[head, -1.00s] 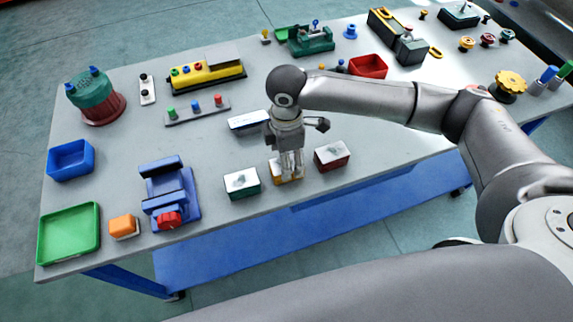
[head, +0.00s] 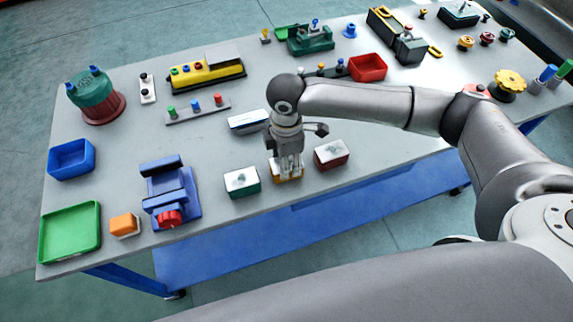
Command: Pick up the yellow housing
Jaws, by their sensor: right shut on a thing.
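The yellow housing (head: 288,178) sits near the front edge of the grey table, between a green housing (head: 242,182) and a red housing (head: 331,154). Its lower yellow side shows; its top is mostly hidden by my gripper. My right gripper (head: 287,170) points down over it, fingers shut on it. The housing appears to rest on the table; I cannot see any gap beneath it. My left gripper is not in view.
A blue-sided housing (head: 248,121) lies just behind my right gripper. A blue vise (head: 170,194), an orange block (head: 125,225) and a green tray (head: 70,232) stand to the left. A red bin (head: 367,67) is behind my arm. The table's front edge is close.

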